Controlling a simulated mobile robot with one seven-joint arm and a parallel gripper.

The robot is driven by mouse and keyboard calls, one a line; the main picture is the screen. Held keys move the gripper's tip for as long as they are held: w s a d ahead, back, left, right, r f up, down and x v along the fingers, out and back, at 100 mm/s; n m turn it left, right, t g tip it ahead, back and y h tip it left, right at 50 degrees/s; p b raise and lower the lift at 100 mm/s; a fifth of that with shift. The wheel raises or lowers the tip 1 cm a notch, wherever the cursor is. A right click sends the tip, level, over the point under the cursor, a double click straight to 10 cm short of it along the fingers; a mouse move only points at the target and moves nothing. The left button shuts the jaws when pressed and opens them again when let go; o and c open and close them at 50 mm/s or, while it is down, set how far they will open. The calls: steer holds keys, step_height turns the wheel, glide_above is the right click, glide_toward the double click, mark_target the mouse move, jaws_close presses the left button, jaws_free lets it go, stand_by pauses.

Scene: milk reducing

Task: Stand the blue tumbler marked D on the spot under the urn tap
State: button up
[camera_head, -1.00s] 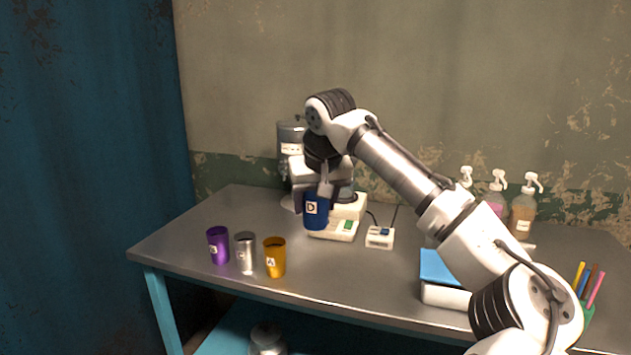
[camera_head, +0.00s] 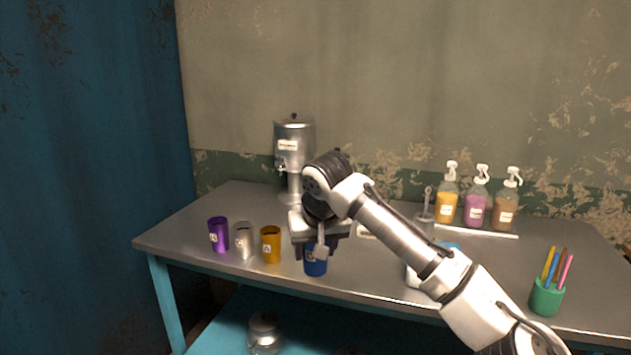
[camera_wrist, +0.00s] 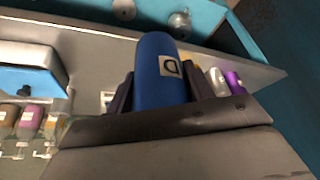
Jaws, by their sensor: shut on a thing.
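My gripper (camera_head: 314,252) is shut on the blue tumbler (camera_head: 315,267), near the table's front edge, right of the orange tumbler. In the wrist view the blue tumbler (camera_wrist: 158,60) sits between the two dark fingers, its letter label facing the camera. I cannot tell whether its base touches the table. The silver urn (camera_head: 294,145) stands at the back of the table, behind and left of my gripper. Its tap (camera_head: 281,165) shows low on its left side. The spot under the tap is hard to make out.
Purple (camera_head: 218,235), silver (camera_head: 243,240) and orange (camera_head: 271,245) tumblers stand in a row left of my gripper. Pump bottles (camera_head: 475,208) stand at the back right, and a green pen cup (camera_head: 546,298) at the front right. The tabletop before the urn looks clear.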

steer(key=s+f+m, duration=0.1)
steer(key=s+f, duration=0.2)
steer(key=f, duration=1.3)
steer(key=s+f+m+h, duration=0.1)
steer(key=s+f, duration=0.3)
steer(key=f, duration=1.2)
steer(key=s+f+m, duration=0.1)
steer(key=s+f, duration=0.2)
steer(key=f, duration=1.2)
steer(key=shift+w+a+r, duration=1.25)
steer(key=shift+w+r, duration=1.1)
steer(key=s+d+f, duration=0.2)
steer(key=s+f, duration=0.7)
steer(key=f, duration=0.1)
steer(key=shift+d+f, duration=0.25)
steer(key=shift+d, duration=0.15)
